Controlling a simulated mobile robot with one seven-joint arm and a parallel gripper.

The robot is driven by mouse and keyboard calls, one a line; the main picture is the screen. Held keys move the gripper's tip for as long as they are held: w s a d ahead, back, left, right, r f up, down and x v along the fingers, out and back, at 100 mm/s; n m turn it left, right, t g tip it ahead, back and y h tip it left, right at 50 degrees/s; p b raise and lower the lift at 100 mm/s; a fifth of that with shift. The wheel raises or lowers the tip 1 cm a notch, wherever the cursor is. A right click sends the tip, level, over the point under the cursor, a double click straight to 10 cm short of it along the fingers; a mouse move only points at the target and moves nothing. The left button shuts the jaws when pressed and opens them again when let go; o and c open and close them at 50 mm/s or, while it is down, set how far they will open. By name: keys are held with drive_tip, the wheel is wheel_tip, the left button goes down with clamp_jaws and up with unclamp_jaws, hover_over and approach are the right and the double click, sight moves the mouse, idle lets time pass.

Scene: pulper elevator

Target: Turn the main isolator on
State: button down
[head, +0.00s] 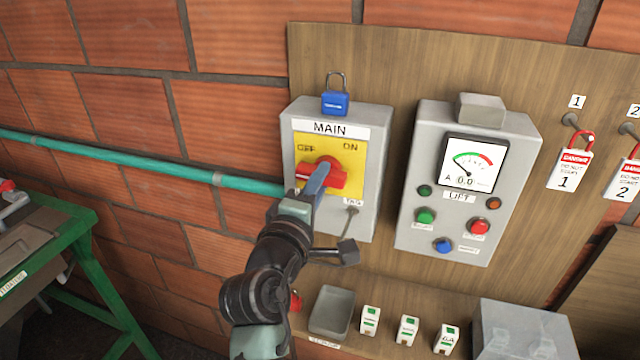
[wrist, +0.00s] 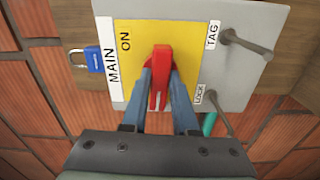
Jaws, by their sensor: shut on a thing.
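The main isolator is a grey box (head: 366,215) with a yellow plate (head: 352,160) marked OFF at left and ON at right, under a MAIN label. Its red handle (head: 340,179) lies roughly level across the plate in the head view. In the wrist view, turned on its side, the red handle (wrist: 162,62) runs up and down, with ON at its upper left; OFF is hidden there. My gripper (head: 317,180) is shut on the handle, with one blue finger on each side in the wrist view (wrist: 161,78).
A blue padlock (head: 335,102) sits on top of the isolator box, shackle up. Pegs (wrist: 245,43) stick out near TAG and LOCK labels. The LIFT panel (head: 415,236) stands close at right, its meter reading 0.0. A shelf below holds a grey tray (head: 332,312).

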drive_tip(key=shift+m+b, duration=7.25)
drive_tip(key=shift+m, duration=1.35)
drive_tip(key=c, duration=0.7)
unclamp_jaws()
drive_tip(key=b+v, duration=0.3)
drive_tip(key=v, duration=1)
